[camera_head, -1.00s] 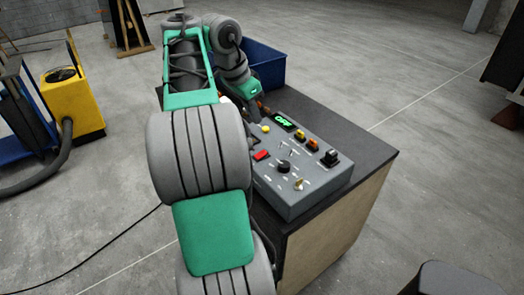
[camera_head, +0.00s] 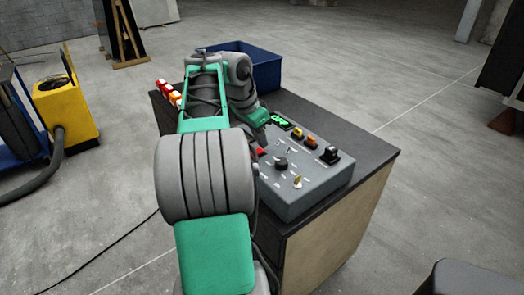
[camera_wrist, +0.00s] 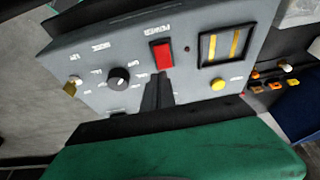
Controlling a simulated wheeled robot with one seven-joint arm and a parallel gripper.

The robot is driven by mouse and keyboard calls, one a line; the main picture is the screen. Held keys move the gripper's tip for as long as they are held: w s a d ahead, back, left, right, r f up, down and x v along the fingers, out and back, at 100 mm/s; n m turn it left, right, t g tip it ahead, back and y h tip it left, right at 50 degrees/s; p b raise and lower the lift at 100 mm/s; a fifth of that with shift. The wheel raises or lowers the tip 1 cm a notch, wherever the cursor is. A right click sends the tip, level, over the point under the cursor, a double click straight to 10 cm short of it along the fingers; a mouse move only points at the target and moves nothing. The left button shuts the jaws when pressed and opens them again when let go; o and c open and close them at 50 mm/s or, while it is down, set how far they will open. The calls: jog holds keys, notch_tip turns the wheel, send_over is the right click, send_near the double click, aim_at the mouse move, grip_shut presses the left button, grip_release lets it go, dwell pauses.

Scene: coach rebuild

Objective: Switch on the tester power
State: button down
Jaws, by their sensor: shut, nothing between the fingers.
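The tester (camera_head: 310,190) is a grey box with a sloped control panel on a dark-topped bench. Its red rocker switch (camera_wrist: 161,56) sits under the POWER label in the wrist view; part of it shows beside my arm in the head view (camera_head: 261,151). The arm hides the gripper in the head view.
Close by on the panel are a black knob (camera_wrist: 119,78), a yellow button (camera_wrist: 218,84), a meter (camera_wrist: 219,45) and a toggle (camera_wrist: 72,87). A blue bin (camera_head: 262,66) and several red and orange parts (camera_head: 166,91) are on the bench.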

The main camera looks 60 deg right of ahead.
jog(key=shift+d+f, duration=0.1)
jog(key=shift+f, duration=0.65)
jog(key=shift+s+d+f+y, duration=0.1)
jog(key=shift+d+f+y, duration=0.05)
jog(key=shift+f+y, duration=0.2)
jog(key=shift+w+a+r, duration=0.15)
jog(key=shift+w+a, duration=0.25)
jog(key=shift+a, duration=0.4)
jog(key=shift+d, duration=0.1)
